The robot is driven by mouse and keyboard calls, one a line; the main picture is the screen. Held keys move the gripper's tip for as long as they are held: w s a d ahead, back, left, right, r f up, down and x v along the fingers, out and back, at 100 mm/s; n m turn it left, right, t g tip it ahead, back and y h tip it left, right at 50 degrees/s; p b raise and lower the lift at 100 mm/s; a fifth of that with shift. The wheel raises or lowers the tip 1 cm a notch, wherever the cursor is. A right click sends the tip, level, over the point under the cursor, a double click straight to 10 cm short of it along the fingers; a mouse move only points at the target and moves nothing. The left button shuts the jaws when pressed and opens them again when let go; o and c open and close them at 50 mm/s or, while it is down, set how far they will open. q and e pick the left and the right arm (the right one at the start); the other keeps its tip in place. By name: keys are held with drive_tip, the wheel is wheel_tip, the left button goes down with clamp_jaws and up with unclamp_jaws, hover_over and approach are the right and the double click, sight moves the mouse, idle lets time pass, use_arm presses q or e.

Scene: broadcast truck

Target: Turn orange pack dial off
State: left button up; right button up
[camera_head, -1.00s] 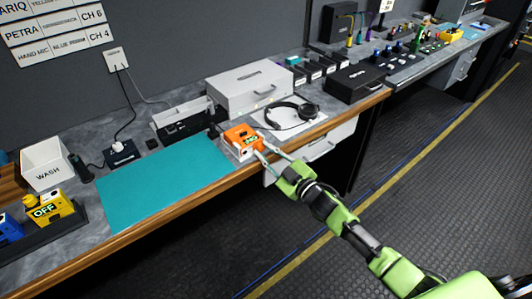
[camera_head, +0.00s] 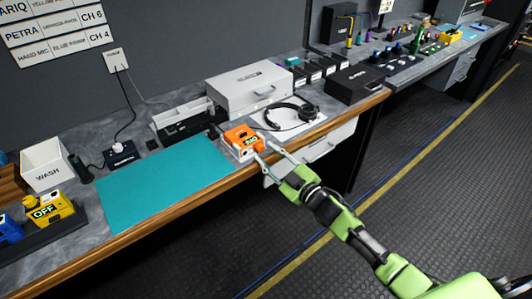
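The orange pack (camera_head: 243,141) sits on the counter near its front edge, at the right end of the teal mat. My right gripper (camera_head: 265,151) is just right of the pack, at the counter's front edge. Its two fingers are spread apart with nothing between them. The near fingertip is close to the pack's front; I cannot tell whether it touches. My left gripper is not in view.
The teal mat (camera_head: 160,184) is clear. Headphones (camera_head: 292,114) lie on a white sheet behind the gripper. A white case (camera_head: 249,90) and a black case (camera_head: 356,83) stand further back. A yellow pack (camera_head: 47,209) marked OFF sits in a dark tray at the left.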

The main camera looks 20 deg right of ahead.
drive_tip(key=v, duration=0.6)
drive_tip(key=shift+s+d, duration=0.2)
drive_tip(key=shift+f, duration=0.1)
drive_tip(key=s+d+f+m+g+h, duration=0.2)
drive_tip(key=s+f, duration=0.1)
drive_tip(key=f, duration=0.8)
drive_tip(key=s+d+f+m+g+h, duration=0.2)
drive_tip(key=s+d+f, duration=0.1)
drive_tip(key=f, duration=0.7)
drive_tip(key=s+f+m+g+h, duration=0.2)
drive_tip(key=s+f+g, duration=0.2)
drive_tip(key=s+f, duration=0.9)
drive_tip(key=s+a+f+g, duration=0.1)
drive_tip(key=s+f+g, duration=0.1)
drive_tip(key=s+f, duration=0.4)
drive_tip(key=s+a+f+m+g, duration=0.1)
drive_tip(key=s+f, duration=0.5)
drive_tip(key=s, duration=0.9)
drive_tip(key=s+a+f+m+g, duration=0.1)
drive_tip(key=s+f+g, duration=0.4)
drive_tip(key=s, duration=0.6)
drive_tip(key=shift+s+a+f, duration=0.25)
drive_tip(key=shift+a+f, duration=0.5)
drive_tip(key=shift+f, duration=0.05)
